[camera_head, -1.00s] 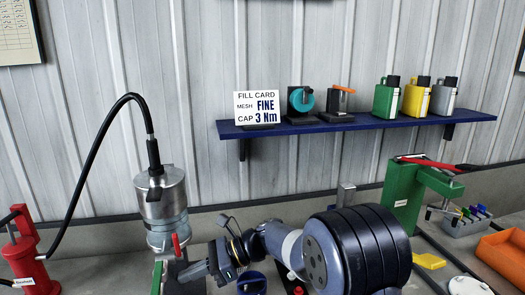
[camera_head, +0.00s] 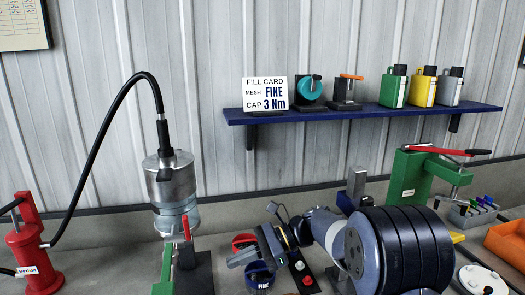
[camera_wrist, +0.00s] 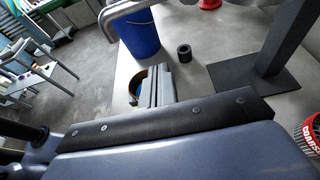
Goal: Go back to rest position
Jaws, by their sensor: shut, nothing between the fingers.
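The fingers also show in the wrist view (camera_wrist: 153,88), above a grey surface. The cylinder hangs above a dark stand, with a red-handled green clamp (camera_head: 168,268) in front. A blue cup marked FINE (camera_head: 260,279) is just below the gripper, and a red-rimmed item behind it is partly hidden by my arm.
A navy shelf (camera_head: 365,112) carries the fill card (camera_head: 265,94), reading mesh FINE, cap 3 Nm, and several bottles. A red hand pump (camera_head: 33,250) stands left. A green press (camera_head: 412,175) and orange tray (camera_head: 508,243) are right. The wrist view shows a blue bucket (camera_wrist: 138,38) and COARSE basket (camera_wrist: 312,138).

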